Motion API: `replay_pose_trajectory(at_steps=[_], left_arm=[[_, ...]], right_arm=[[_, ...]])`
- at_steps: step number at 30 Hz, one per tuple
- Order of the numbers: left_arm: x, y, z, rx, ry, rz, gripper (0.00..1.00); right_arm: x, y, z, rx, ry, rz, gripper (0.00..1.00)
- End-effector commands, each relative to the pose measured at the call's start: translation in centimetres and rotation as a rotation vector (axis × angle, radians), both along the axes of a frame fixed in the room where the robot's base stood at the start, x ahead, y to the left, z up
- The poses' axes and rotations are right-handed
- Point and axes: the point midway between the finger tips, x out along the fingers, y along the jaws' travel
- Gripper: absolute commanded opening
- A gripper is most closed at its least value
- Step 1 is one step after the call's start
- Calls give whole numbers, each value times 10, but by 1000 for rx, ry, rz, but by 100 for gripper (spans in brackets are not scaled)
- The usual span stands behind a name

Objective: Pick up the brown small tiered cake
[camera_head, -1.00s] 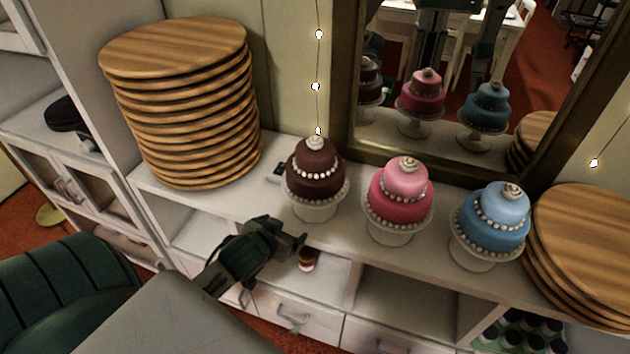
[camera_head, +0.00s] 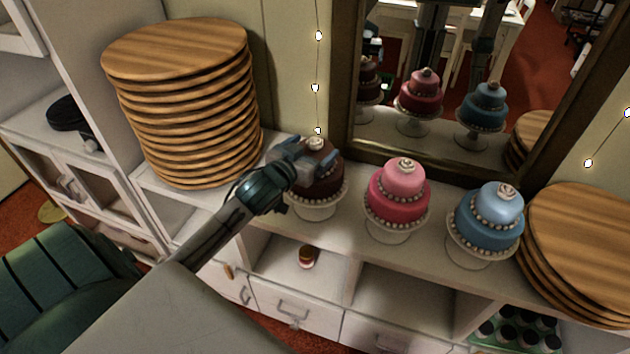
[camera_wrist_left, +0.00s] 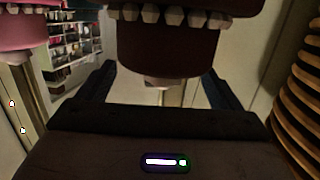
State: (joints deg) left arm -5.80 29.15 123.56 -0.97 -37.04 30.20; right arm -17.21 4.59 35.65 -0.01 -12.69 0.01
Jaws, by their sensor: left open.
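The brown small tiered cake (camera_head: 318,181) stands on a white pedestal on the shelf top, between the stack of wooden boards and the pink cake. My left gripper (camera_head: 312,163) is open at the brown cake and covers part of its upper left side in the head view. In the left wrist view the brown cake (camera_wrist_left: 170,52) fills the upper middle, with its white beads showing. The fingers of my left gripper (camera_wrist_left: 160,88) stand apart, one on each side of the cake in that picture. Whether they touch it cannot be told. My right gripper is not in view.
A pink cake (camera_head: 398,190) and a blue cake (camera_head: 487,222) stand to the right on white pedestals. Wooden boards (camera_head: 190,110) are stacked at the left, and more boards (camera_head: 585,240) lie at the right. A framed mirror (camera_head: 440,158) is behind the cakes.

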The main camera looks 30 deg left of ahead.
Motion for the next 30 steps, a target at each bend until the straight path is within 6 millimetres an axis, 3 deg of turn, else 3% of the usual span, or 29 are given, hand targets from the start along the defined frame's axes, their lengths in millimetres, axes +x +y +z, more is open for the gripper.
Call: replay_pose_trajectory(at_steps=[3, 7, 16, 27, 30], left_arm=[[20, 5, 7, -4, 0, 3, 86], [35, 5, 1, -3, 1, 2, 86], [40, 5, -2, 0, 1, 0, 86], [39, 5, -2, 0, 1, 0, 14], [40, 5, 0, 0, -2, 0, 0]], right_arm=[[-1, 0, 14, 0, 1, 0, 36], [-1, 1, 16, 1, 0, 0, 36], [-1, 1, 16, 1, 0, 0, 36], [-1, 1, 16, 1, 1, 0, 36], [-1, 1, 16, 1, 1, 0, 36]])
